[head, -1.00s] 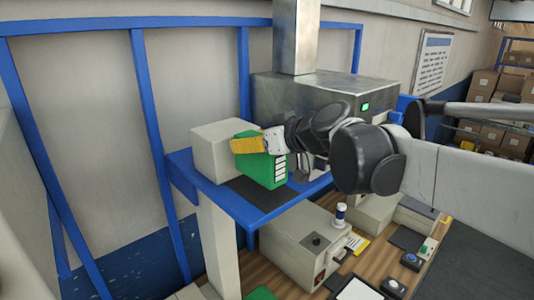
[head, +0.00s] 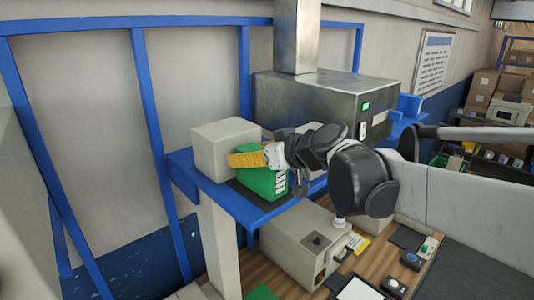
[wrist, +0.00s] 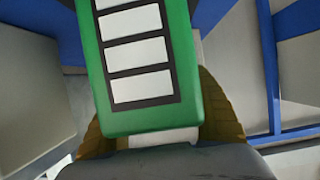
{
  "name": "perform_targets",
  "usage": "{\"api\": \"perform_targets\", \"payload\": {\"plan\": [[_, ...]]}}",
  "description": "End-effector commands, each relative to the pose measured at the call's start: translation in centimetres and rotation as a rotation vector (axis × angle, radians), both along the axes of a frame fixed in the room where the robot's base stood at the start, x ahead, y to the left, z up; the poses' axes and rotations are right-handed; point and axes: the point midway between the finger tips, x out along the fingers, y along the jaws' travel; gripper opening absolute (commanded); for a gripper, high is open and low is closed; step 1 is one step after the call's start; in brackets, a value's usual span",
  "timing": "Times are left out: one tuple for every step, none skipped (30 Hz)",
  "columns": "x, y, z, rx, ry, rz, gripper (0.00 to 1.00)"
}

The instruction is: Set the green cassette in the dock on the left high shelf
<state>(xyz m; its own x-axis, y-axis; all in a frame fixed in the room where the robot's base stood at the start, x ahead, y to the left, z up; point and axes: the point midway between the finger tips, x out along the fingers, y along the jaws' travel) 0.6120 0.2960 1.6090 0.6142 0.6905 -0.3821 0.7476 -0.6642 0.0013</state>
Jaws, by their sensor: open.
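The green cassette (head: 262,184), with a column of white labels, stands upright on or just over the dark pad (head: 262,205) of the blue high shelf (head: 225,198). I cannot tell whether it touches the pad. In the wrist view the cassette (wrist: 150,70) fills the middle, with a yellow finger on each side. My gripper (head: 245,160) is at the cassette's top, its jaws open around it. The gripper hides the cassette's upper part in the head view. No separate dock shape is clear beyond the pad.
A beige box (head: 224,148) stands on the shelf close to the left of the cassette. A metal machine (head: 315,100) with a green light is behind. A wooden bench (head: 280,278) with a beige unit (head: 305,250) and buttons lies below.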

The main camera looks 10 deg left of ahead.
Motion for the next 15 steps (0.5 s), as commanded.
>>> {"api": "perform_targets", "payload": {"plan": [[0.0, 0.0, 0.4, 0.0, 0.0, 0.0, 0.69], [-0.2, -0.2, 0.4, 0.0, 0.0, -0.001, 0.69], [-0.4, -0.6, 0.5, 0.0, 0.0, -0.001, 0.69], [-0.7, -0.9, 0.7, 0.0, 0.0, -0.002, 0.69], [-1.0, -1.2, 0.8, 0.001, -0.001, -0.002, 0.69], [-1.5, -1.8, 1.1, 0.0, 0.0, -0.002, 0.69], [-2.0, -2.3, 1.3, 0.001, 0.001, -0.003, 0.69], [-2.4, -2.8, 1.6, 0.0, 0.001, -0.004, 0.69], [-3.0, -3.4, 2.0, 0.0, 0.0, -0.003, 0.69], [-3.4, -3.9, 2.2, 0.0, 0.001, -0.004, 0.69], [-3.9, -4.4, 2.5, 0.0, 0.001, -0.004, 0.69], [-4.4, -5.0, 2.8, 0.0, 0.0, -0.003, 0.69], [-4.8, -5.5, 3.1, 0.0, 0.0, -0.004, 0.69], [-5.1, -5.9, 3.3, 0.0, 0.001, -0.004, 0.69], [-5.6, -6.4, 3.6, 0.001, 0.001, -0.003, 0.69]]}}
